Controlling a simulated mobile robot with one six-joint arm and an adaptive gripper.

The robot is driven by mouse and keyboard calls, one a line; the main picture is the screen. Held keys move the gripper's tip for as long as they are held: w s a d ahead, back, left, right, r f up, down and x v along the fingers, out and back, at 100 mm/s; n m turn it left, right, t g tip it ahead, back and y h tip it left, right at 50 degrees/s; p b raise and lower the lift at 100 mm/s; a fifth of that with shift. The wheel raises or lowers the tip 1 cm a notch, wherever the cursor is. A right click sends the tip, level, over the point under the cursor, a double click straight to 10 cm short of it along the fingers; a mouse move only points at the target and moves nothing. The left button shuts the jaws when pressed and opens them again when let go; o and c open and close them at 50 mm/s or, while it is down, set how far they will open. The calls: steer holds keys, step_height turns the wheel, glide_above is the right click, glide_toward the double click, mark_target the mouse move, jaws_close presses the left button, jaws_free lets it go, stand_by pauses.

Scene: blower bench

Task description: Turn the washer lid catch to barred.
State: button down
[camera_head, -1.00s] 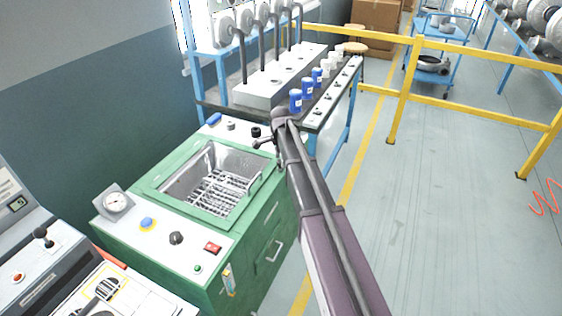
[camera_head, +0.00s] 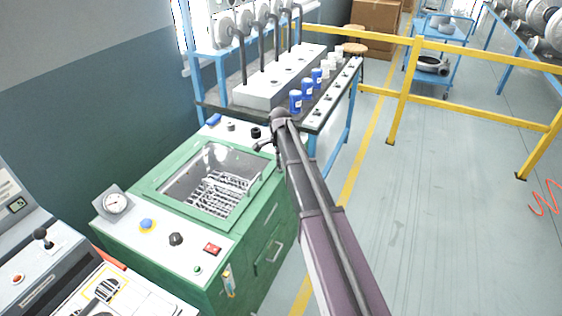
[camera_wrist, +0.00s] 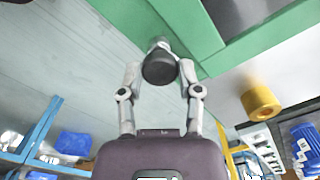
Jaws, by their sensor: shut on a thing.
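The washer (camera_head: 245,245) is a green cabinet with a pale top and an open-looking steel basin (camera_head: 185,183) holding a wire rack (camera_head: 218,195). My gripper (camera_head: 264,147) is at the basin's far right corner. In the wrist view, my gripper (camera_wrist: 160,66) has its two fingers on either side of a dark rounded knob (camera_wrist: 160,72) on a pale stem, beside the green frame. This looks like the lid catch, and the gripper is shut on it. The fingers and arm hide most of the catch in the head view, so its marked position cannot be read.
A bench (camera_head: 325,112) with blue and white cups stands just behind the washer. A gauge (camera_head: 116,203) and several controls sit on the washer top. A yellow round part (camera_wrist: 262,101) is right of the knob in the wrist view. A yellow rail (camera_head: 470,110) crosses the floor at right.

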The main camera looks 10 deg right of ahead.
steer(key=n, duration=0.4)
steer(key=shift+s, duration=0.2)
steer(key=n, duration=0.4)
steer(key=shift+n, duration=0.3)
steer(key=n, duration=0.3)
steer(key=shift+n, duration=0.3)
steer(key=n, duration=0.4)
steer(key=shift+c, duration=1.4)
jaws_free()
steer(key=shift+w, duration=0.1)
